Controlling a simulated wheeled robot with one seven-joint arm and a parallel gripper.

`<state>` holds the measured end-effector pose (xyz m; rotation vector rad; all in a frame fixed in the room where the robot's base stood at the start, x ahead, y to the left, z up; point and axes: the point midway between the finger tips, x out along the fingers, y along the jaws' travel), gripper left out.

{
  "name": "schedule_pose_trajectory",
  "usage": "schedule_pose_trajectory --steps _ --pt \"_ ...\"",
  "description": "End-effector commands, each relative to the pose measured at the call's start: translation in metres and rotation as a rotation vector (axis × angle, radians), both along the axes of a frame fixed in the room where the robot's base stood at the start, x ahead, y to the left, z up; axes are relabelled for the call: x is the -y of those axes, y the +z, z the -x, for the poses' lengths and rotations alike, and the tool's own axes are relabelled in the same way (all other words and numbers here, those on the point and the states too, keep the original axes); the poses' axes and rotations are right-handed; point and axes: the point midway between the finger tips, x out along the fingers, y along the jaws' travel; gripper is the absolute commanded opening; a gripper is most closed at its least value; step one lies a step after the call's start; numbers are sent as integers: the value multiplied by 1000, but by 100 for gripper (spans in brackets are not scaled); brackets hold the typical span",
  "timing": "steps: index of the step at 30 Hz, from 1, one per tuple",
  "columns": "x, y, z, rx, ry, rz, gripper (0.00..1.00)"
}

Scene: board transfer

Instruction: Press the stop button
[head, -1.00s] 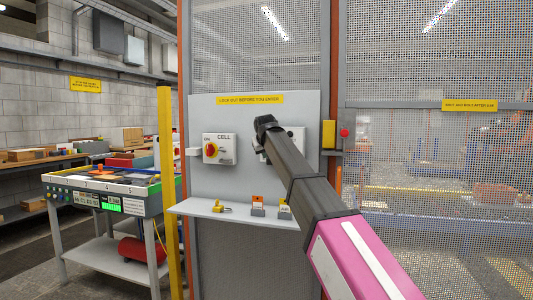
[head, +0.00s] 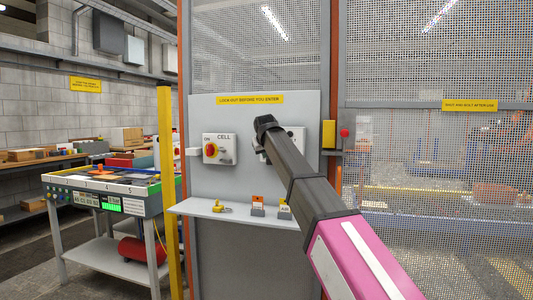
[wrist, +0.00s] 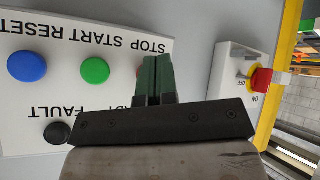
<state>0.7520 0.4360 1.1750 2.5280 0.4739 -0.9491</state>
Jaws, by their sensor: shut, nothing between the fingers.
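In the wrist view the button panel (wrist: 30,130) appears upside down, with the words STOP, START and RESET. A green button (wrist: 95,70) and a blue button (wrist: 27,66) are in plain sight. A thin red sliver of the stop button (wrist: 139,71) shows at the left edge of my fingers; the rest is hidden behind them. My gripper (wrist: 157,58) is shut and empty, its green fingertips over the stop button's place. I cannot tell whether they touch it.
A CELL box (head: 226,140) with a red and yellow rotary switch (head: 211,150) is beside the panel. A shelf (head: 195,207) below holds a yellow padlock (head: 218,207) and small tagged items. Mesh fencing (head: 430,150) stands at right, a workbench (head: 70,185) at left.

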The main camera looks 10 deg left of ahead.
Motion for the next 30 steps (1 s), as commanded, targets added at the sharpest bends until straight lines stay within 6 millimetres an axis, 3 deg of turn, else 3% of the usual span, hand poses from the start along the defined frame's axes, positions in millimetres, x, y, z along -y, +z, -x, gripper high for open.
schedule_pose_trajectory --steps 30 --pt "1 0 -11 0 0 0 0"
